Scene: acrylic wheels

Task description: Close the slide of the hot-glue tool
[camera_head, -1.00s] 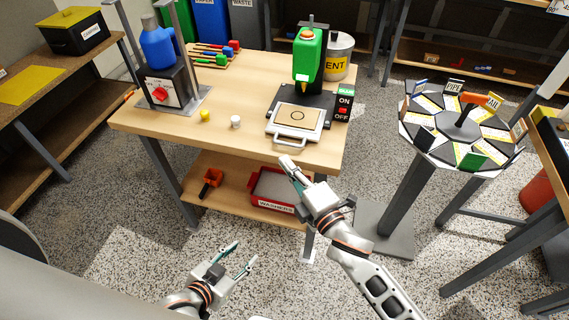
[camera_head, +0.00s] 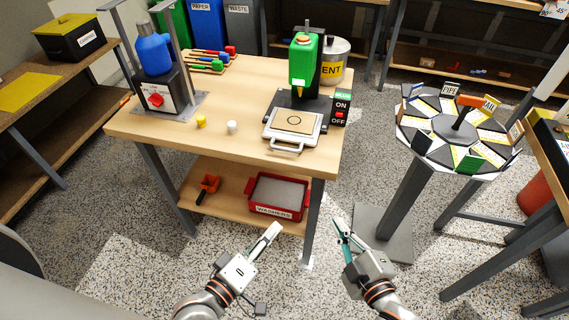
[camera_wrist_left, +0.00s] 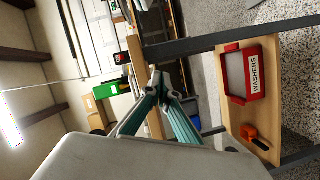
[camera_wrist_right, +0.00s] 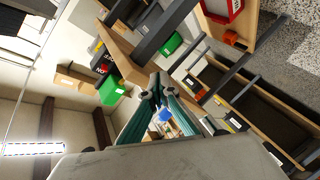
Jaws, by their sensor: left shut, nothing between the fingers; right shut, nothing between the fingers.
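The hot-glue tool (camera_head: 303,62) has a green upright body on a dark base near the right end of the wooden table. Its slide (camera_head: 298,131) is a light tray carrying a tan plate with a ring mark (camera_head: 294,121). The slide sits forward of the green body, and its handle (camera_head: 285,148) reaches the table's front edge. My left gripper (camera_head: 275,228) is shut and empty, in front of the table and below its top. My right gripper (camera_head: 337,222) is shut and empty, right of the left one, also clear of the table. Both fingertip pairs also show in the wrist views.
A switch box (camera_head: 341,108) stands right of the slide. Yellow (camera_head: 201,121) and white (camera_head: 232,127) knobs stand on the tabletop. A red washers tray (camera_head: 279,196) sits on the lower shelf. A round table (camera_head: 431,150) stands to the right.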

